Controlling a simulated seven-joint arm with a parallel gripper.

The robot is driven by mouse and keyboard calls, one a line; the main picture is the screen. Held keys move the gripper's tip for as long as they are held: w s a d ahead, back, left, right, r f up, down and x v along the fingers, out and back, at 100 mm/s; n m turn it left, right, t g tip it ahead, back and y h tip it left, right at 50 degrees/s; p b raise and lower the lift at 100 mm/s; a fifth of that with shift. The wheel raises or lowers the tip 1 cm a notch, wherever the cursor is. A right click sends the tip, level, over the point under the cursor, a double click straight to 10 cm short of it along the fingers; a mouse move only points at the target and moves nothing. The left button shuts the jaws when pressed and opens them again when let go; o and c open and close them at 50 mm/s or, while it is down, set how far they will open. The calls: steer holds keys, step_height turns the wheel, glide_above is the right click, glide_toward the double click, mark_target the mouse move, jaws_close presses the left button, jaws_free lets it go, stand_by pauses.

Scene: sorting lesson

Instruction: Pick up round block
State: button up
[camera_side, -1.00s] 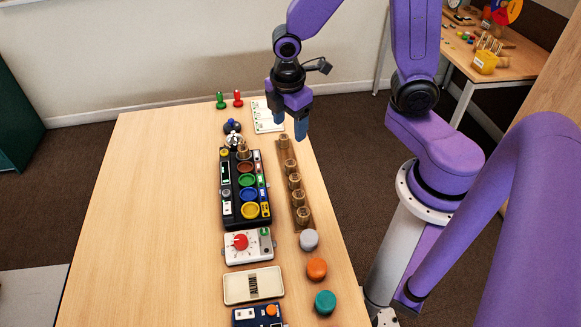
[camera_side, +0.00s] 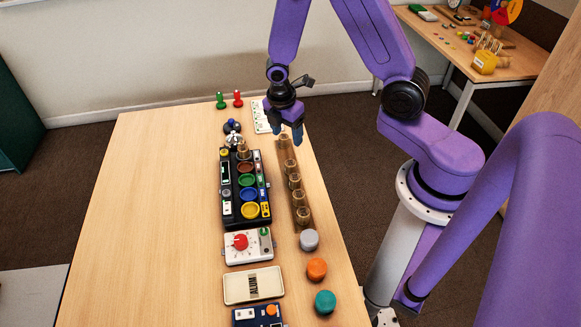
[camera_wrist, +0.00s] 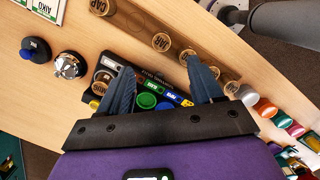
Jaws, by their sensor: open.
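Several round wooden blocks stand in a row on a narrow wooden strip (camera_side: 285,158). The farthest block (camera_side: 284,141) is just below my gripper (camera_side: 288,138), which points down near the strip's far end. The row also shows in the wrist view, with one lettered block (camera_wrist: 161,42) near the middle and another (camera_wrist: 102,7) at the top edge. My gripper in the wrist view (camera_wrist: 160,65) has its two blue fingers apart with no block held between them. Another round wooden block (camera_side: 243,152) sits at the far end of the black tray (camera_side: 229,221).
The black tray with coloured round wells lies left of the strip. A dial box (camera_side: 254,245), a cream plate (camera_side: 254,285) and grey (camera_side: 309,239), orange (camera_side: 316,268) and teal (camera_side: 325,300) round pieces are nearer. The table's left side is clear.

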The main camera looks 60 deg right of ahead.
glide_above(290, 163)
step_height(290, 163, down, 7)
steer(key=shift+f, duration=0.2)
steer(key=shift+d+f, duration=0.15)
steer(key=shift+f, duration=2.8)
steer(key=c, duration=1.1)
